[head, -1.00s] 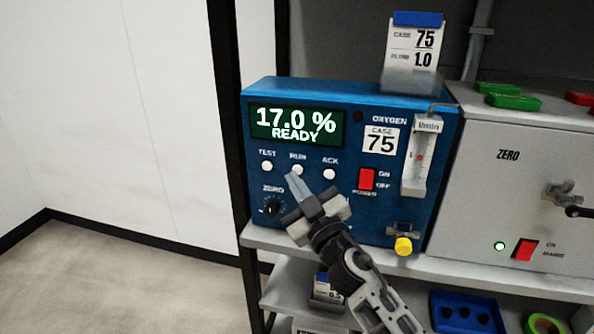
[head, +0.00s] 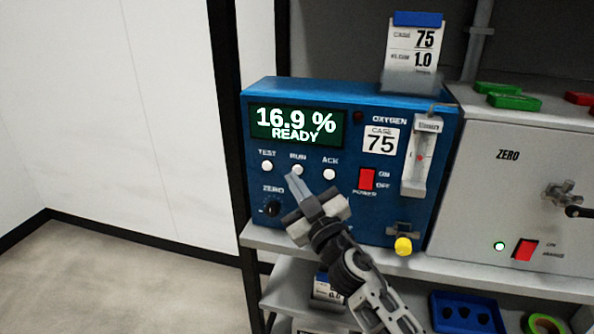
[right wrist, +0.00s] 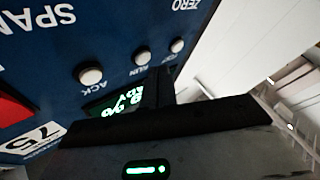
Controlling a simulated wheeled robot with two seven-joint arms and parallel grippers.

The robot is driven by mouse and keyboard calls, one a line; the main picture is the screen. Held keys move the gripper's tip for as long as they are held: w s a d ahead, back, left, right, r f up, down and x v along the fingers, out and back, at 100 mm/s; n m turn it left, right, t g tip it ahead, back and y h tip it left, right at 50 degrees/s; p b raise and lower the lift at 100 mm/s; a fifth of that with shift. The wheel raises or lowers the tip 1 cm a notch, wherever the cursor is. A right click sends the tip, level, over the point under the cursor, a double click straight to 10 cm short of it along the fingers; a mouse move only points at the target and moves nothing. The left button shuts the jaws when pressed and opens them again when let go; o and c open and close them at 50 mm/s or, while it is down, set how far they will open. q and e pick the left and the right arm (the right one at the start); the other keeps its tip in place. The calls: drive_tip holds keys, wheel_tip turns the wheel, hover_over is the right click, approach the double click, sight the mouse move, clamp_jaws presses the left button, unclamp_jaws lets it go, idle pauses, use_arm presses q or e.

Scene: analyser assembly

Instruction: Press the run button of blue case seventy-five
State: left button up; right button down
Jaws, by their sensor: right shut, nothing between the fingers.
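The blue case (head: 340,215) is labelled 75 and stands on a shelf. Its green display (head: 297,124) reads 16.9 % READY. The white run button (head: 297,170) sits between the test button (head: 267,166) and the ack button (head: 329,174). My right gripper (head: 290,181) is shut and empty, its fingertips just below and left of the run button in the head view. I cannot tell whether the tips touch the button. The right wrist view shows the run button (right wrist: 143,58) uncovered, near the dark fingers. My left gripper is not in view.
The case also bears a zero knob (head: 271,208), a red power switch (head: 366,179), a flow tube (head: 421,158) and a yellow knob (head: 403,245). A grey ZERO box (head: 520,190) stands at the right. A card holder (head: 414,50) stands on top. The left side is clear.

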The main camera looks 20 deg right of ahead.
drive_tip(key=shift+w, duration=0.1)
idle(0.6)
drive_tip(key=shift+w+d, duration=0.25)
drive_tip(key=shift+w+d, duration=0.25)
drive_tip(key=shift+w, duration=0.1)
idle(0.7)
idle(0.3)
drive_tip(key=shift+s+a, duration=0.5)
drive_tip(key=shift+s, duration=0.2)
drive_tip(key=s+a, duration=0.1)
drive_tip(key=s, duration=0.1)
drive_tip(key=s+a, duration=0.1)
drive_tip(key=s, duration=0.1)
drive_tip(key=shift+a, duration=0.4)
